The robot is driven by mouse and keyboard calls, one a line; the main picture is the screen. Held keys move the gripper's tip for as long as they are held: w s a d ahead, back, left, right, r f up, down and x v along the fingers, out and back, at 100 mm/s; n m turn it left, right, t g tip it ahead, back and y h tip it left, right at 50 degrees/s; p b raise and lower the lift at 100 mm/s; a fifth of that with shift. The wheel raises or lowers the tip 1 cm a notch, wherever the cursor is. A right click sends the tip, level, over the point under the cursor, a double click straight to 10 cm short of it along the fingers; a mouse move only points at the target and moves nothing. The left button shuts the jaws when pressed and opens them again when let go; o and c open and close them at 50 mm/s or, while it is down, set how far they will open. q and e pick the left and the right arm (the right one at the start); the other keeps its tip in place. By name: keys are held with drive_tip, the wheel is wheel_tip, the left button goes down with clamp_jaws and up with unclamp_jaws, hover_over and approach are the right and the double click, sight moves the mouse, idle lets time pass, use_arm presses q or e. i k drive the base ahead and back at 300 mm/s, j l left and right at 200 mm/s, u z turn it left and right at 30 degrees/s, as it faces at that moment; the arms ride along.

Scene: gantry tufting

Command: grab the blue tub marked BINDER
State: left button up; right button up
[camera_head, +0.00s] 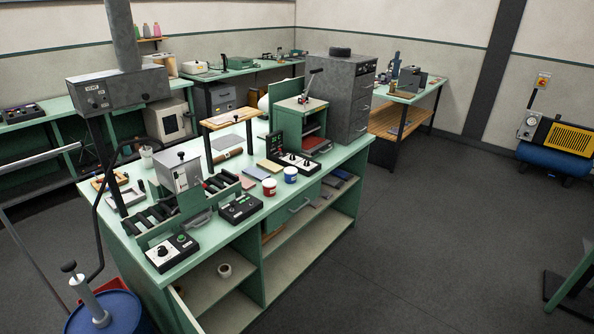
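A small blue tub (290,175) with a white lid stands upright on the green workbench (335,160), near its front edge. Its label is too small to read, so the word BINDER cannot be made out. A similar red tub (269,187) with a white lid stands just to its left, close beside it. Neither of my grippers shows in the head view, and nothing is seen touching the tubs.
A grey drawer cabinet (341,95) stands at the back. A blue drum (105,312) is at lower left.

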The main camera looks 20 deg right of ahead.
sight(291, 173)
drive_tip(key=i+l, duration=0.2)
drive_tip(key=l, duration=0.15)
drive_tip(key=i+l+u, duration=0.1)
drive_tip(key=l, duration=0.3)
drive_tip(key=i+l, duration=0.2)
drive_tip(key=l, duration=0.2)
drive_tip(key=i+l, duration=0.2)
drive_tip(key=l, duration=0.15)
drive_tip(key=i+l+u, duration=0.1)
drive_tip(key=l, duration=0.3)
drive_tip(key=i+l, duration=0.2)
drive_tip(key=l, duration=0.2)
drive_tip(key=i+l+u, duration=0.1)
drive_tip(key=l, duration=0.3)
